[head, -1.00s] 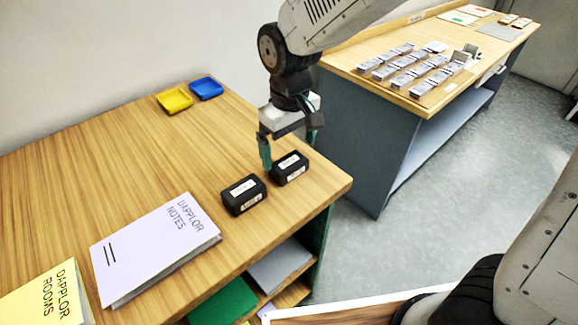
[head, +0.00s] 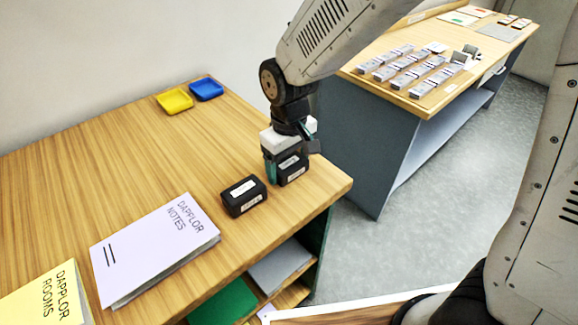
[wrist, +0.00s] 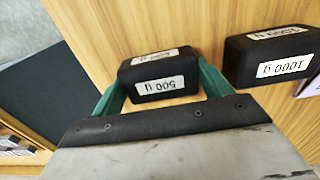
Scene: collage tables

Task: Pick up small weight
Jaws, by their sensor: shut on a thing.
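The small weight (head: 292,174) is a black block with white labels near the right corner of the wooden table. In the wrist view the small weight (wrist: 158,78) reads 500 g and sits between the two green fingers. My gripper (head: 284,168) is shut on it from above, one finger on each side; it also shows in the wrist view (wrist: 160,88). The weight looks to be at tabletop height; I cannot tell if it is lifted. A larger black weight (head: 243,196) stands just left of it, labelled 1000 g in the wrist view (wrist: 275,58).
A lilac DAPPLOR NOTES book (head: 155,250) and a yellow DAPPLOR ROOMS book (head: 45,300) lie to the left. Yellow (head: 174,100) and blue (head: 206,89) trays sit at the back. A second table (head: 345,68) with rows of small blocks stands at the right, across a gap.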

